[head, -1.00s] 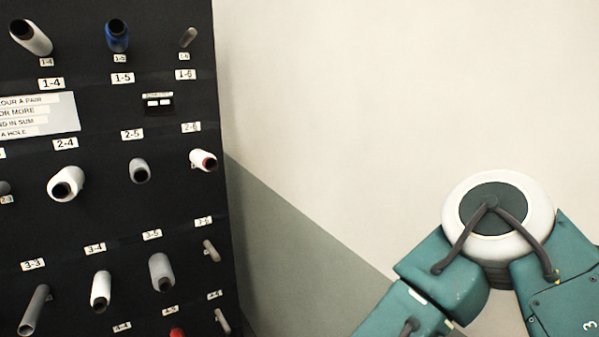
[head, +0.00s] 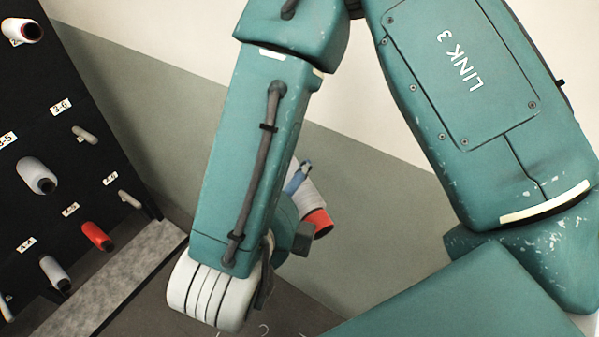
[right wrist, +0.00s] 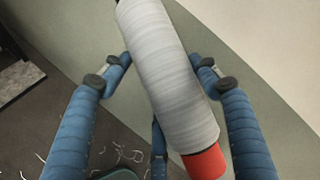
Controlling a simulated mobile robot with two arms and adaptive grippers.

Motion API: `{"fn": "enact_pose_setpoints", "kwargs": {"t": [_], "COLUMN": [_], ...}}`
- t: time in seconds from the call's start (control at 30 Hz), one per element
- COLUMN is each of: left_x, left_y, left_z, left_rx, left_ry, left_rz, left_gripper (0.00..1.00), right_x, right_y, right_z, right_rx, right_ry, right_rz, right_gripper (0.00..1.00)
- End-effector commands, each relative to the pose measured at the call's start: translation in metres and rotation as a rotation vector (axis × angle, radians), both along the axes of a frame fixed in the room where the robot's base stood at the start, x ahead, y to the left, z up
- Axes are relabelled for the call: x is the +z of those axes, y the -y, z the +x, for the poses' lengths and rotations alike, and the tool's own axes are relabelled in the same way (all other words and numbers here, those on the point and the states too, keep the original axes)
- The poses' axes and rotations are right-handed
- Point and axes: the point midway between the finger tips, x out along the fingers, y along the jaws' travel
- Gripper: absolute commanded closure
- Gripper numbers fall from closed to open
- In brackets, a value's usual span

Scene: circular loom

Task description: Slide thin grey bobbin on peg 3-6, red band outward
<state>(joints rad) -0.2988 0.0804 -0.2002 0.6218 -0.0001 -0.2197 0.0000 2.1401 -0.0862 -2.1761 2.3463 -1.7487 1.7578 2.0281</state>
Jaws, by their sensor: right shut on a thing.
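My right gripper (head: 297,178) holds a light grey bobbin (head: 312,198) with a red band (head: 318,222) at its lower end, largely hidden behind my forearm in the head view. My left gripper is out of view.
The black rack (head: 115,150) fills the left. A grey bobbin (head: 37,176) sits left of peg 3-6, a red one (head: 97,236) below. A white bobbin with a red end (head: 22,31) is above. Thread scraps lie on the floor.

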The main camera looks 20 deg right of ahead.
Motion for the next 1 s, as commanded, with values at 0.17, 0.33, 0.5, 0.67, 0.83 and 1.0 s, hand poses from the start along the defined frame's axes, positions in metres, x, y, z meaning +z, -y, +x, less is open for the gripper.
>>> {"fn": "enact_pose_setpoints", "kwargs": {"t": [0.17,0.33,0.5,0.67,0.83,1.0], "left_x": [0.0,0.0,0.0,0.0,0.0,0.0], "left_y": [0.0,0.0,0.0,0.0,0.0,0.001], "left_z": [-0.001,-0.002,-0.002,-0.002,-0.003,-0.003], "left_rx": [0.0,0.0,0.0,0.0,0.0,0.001], "left_ry": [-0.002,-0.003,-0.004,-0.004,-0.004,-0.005], "left_rz": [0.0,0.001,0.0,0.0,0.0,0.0], "left_gripper": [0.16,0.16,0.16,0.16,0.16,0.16], "right_x": [0.024,0.04,0.046,0.039,0.023,0.01], "right_y": [-0.042,-0.071,-0.085,-0.092,-0.103,-0.114], "right_z": [0.0,0.0,0.001,0.007,0.017,0.028], "right_rx": [0.227,0.384,0.463,0.527,0.634,0.736], "right_ry": [0.003,0.002,0.002,-0.001,-0.009,-0.007], "right_rz": [0.001,0.003,0.0,0.0,0.006,0.007], "right_gripper": [0.97,0.97,0.97,0.97,0.97,0.97]}}
